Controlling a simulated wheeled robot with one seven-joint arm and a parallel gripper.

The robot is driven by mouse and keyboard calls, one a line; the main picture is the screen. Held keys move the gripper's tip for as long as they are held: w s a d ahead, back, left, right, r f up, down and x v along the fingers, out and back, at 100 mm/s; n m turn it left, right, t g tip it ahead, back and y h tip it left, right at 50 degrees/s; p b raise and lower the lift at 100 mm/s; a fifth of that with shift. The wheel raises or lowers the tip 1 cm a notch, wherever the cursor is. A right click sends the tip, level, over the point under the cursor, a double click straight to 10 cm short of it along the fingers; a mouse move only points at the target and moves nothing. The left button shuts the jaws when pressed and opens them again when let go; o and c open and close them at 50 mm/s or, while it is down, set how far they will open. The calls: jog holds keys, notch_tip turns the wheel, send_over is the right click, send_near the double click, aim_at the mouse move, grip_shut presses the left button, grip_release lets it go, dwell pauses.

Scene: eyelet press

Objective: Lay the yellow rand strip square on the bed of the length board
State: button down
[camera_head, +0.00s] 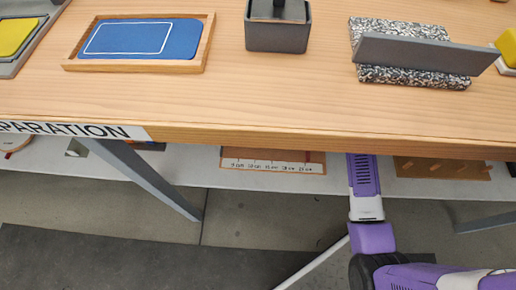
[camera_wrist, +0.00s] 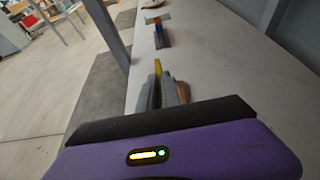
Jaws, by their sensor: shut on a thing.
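The yellow rand strip (camera_wrist: 157,67) shows as a narrow yellow end between the grey fingers of my gripper (camera_wrist: 160,92) in the wrist view. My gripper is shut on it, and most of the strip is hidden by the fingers. In the head view my arm reaches in under the tabletop, and the gripper and strip are out of sight there. A brown board with a white scale marked in cm, apparently the length board (camera_head: 273,155), lies on the lower shelf, left of my arm. Its far part is hidden by the tabletop edge.
The wooden tabletop (camera_head: 250,100) overhangs the pale lower shelf (camera_head: 205,172). On top are a wood-framed blue mat (camera_head: 140,38), a grey box (camera_head: 278,36) and a speckled block with a grey plate (camera_head: 425,50). Another brown board (camera_head: 440,168) lies right of my arm. Grey table legs (camera_head: 150,180) stand below.

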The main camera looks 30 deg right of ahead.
aim_at(257, 151)
notch_tip(257, 151, down, 9)
jog(key=b, duration=0.3)
jog(key=shift+b, duration=0.3)
jog(key=shift+r, duration=0.1)
jog(key=c, duration=1.6)
grip_release()
jog(key=shift+o, duration=0.2)
jog(key=shift+s+d+r, duration=0.1)
jog(key=shift+d+r, duration=0.05)
jog(key=shift+r, duration=0.05)
jog(key=p+v, duration=0.5)
jog(key=v, duration=0.6)
jog(key=shift+s+d, duration=0.2)
